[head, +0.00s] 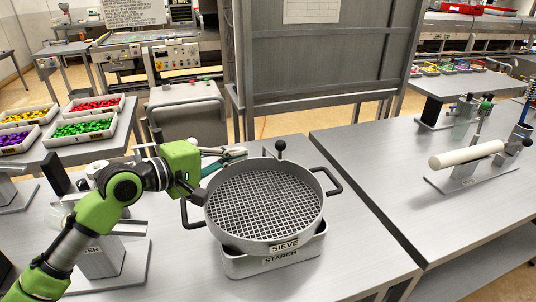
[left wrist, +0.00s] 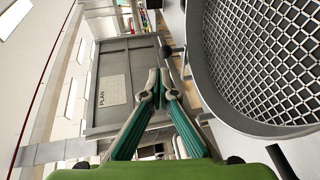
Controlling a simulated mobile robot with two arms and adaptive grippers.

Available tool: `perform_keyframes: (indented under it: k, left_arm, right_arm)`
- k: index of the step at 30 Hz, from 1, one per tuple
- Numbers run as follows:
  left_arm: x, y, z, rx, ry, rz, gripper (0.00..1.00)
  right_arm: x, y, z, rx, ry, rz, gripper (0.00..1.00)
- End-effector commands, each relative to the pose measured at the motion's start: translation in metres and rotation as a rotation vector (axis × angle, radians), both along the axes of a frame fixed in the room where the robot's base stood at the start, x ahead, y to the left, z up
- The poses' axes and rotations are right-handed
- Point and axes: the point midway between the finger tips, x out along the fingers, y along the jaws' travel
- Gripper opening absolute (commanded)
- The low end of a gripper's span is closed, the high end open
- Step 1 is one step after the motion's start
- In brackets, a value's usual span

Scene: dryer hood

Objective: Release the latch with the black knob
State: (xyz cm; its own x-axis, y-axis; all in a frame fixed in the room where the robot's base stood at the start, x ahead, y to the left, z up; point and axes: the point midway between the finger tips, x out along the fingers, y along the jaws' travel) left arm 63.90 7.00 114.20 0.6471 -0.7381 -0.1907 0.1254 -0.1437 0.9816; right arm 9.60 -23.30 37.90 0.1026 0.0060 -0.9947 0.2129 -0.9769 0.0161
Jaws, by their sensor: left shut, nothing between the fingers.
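A black knob (head: 281,146) stands on a short stem at the far rim of the round grey sieve (head: 311,205), in the head view. A dark round end, which looks like the same knob (left wrist: 165,52), shows just beyond my fingertips in the left wrist view. My left gripper (head: 243,152) is shut and empty. It reaches in from the left over the sieve's far-left rim, its tips pointing towards the knob and apart from it. The sieve's mesh (left wrist: 262,55) fills the upper right of the wrist view. The latch itself cannot be made out. My right gripper is not in view.
The sieve has black side handles (head: 333,181) and sits on a grey tub (head: 270,264) marked STARCH. A grey panel (head: 325,60) stands behind the table. A roller stand (head: 470,170) is on the right table. Bare tabletop (head: 360,240) lies right of the sieve.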

Motion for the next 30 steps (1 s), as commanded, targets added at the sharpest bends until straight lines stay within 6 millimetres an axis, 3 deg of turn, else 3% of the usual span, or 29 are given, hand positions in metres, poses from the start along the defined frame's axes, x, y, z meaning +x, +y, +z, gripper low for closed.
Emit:
perform_keyframes:
  k: [1,4,19,30]
  left_arm:
    - [0.000,0.000,-0.010,0.000,0.000,0.000,0.00]
    - [0.000,0.000,-0.013,0.000,0.000,0.000,0.00]
    - [0.002,-0.002,-0.013,-0.001,0.001,0.000,0.00]
    - [0.040,-0.046,-0.023,-0.001,0.001,-0.001,0.00]
  right_arm:
    - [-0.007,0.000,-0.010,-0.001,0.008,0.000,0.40]
    - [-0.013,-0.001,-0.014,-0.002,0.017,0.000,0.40]
    - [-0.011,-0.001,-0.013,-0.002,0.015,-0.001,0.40]
    - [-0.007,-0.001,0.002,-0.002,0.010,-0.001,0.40]
